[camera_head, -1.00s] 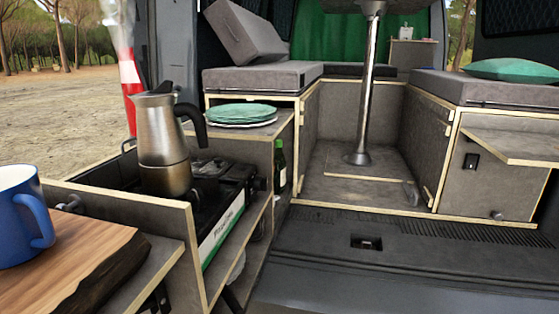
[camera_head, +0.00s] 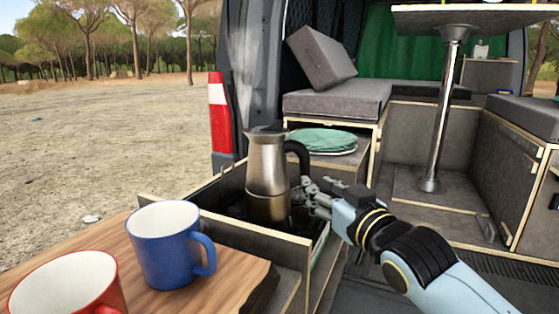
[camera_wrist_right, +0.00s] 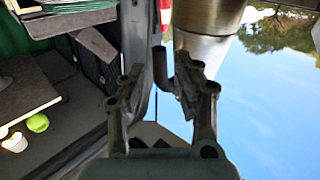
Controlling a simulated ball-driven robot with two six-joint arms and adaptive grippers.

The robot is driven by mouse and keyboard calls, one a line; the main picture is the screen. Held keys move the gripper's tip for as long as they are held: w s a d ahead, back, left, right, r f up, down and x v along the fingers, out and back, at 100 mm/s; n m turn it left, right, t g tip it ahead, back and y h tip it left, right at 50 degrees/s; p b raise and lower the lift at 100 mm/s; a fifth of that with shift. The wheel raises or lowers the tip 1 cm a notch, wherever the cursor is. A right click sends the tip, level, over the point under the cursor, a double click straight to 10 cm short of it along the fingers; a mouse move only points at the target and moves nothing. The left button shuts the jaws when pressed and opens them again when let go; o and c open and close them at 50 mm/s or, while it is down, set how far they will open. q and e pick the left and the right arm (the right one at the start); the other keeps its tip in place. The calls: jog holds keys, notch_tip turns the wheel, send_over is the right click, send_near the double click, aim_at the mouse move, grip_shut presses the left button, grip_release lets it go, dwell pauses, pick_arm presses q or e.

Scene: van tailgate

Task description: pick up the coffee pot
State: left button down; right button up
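The coffee pot (camera_head: 266,172) is a brushed-metal moka pot with a black handle (camera_head: 300,155) on its right side. It stands upright on the stove in the kitchen box, its base partly hidden by the box's front panel. My right gripper (camera_head: 312,190) is beside the pot, just below the handle. In the right wrist view the gripper (camera_wrist_right: 158,80) is open, its fingers apart, with the dark handle end seen between them. The pot's metal body (camera_wrist_right: 207,18) shows at the top there. Contact cannot be told. My left gripper is not in view.
A blue mug (camera_head: 168,248) and a red mug (camera_head: 65,285) stand on the wooden board (camera_head: 235,272) at the front left. Green plates (camera_head: 323,141) lie on the counter behind the pot. The box's front panel (camera_head: 250,240) rises between board and pot.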

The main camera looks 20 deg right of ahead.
aim_at(279, 176)
jog(key=w, duration=0.5)
jog(key=shift+w+f, duration=0.1)
jog(key=shift+w, duration=0.05)
jog(key=shift+c, duration=0.4)
grip_shut()
